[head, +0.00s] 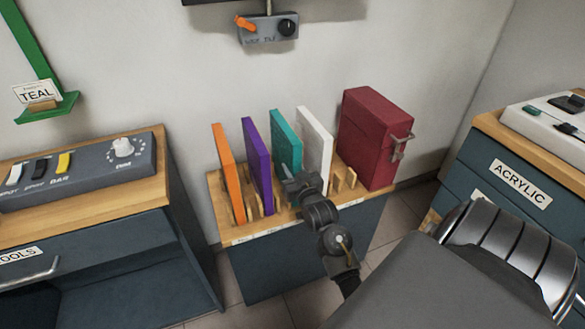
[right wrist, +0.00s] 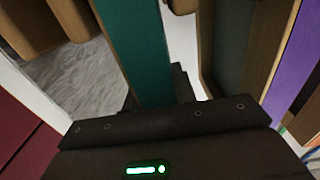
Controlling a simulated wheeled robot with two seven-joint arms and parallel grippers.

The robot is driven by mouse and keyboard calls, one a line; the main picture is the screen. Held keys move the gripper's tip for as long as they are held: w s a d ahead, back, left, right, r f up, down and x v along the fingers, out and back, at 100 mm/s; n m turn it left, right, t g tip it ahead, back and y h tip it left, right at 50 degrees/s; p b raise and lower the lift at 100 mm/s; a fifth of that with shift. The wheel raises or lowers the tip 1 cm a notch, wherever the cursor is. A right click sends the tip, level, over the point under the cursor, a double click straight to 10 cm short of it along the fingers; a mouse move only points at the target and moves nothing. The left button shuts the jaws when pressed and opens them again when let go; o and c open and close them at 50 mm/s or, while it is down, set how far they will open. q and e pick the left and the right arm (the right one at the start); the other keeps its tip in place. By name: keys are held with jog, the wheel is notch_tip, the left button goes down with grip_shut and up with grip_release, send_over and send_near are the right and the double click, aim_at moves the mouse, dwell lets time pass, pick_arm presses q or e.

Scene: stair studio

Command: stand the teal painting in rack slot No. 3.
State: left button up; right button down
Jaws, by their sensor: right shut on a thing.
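The teal painting (head: 286,142) stands upright in the wooden rack (head: 235,232), third from the left, between the purple painting (head: 257,160) and the white painting (head: 315,150). My right gripper (head: 297,186) is shut on its near edge. In the right wrist view the teal panel (right wrist: 137,50) runs down to the gripper. The gripper hides the painting's lower front part, so I cannot tell if its bottom rests fully in the slot. The slot labels on the rack's front edge are too small to read. My left gripper is not in view.
An orange painting (head: 228,170) stands at the rack's left end. A dark red box (head: 372,135) with a metal handle stands at its right end. A drawer cabinet (head: 100,250) is at the left, another marked ACRYLIC (head: 500,225) at the right. A TEAL sign (head: 37,92) sits on a green bracket.

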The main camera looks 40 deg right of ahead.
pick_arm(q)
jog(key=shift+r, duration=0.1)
pick_arm(e)
jog(key=c, duration=1.1)
grip_release()
jog(key=shift+o, duration=0.2)
jog(key=shift+f, duration=0.1)
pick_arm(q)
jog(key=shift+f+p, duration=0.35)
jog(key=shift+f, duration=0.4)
pick_arm(e)
jog(key=v, duration=1.1)
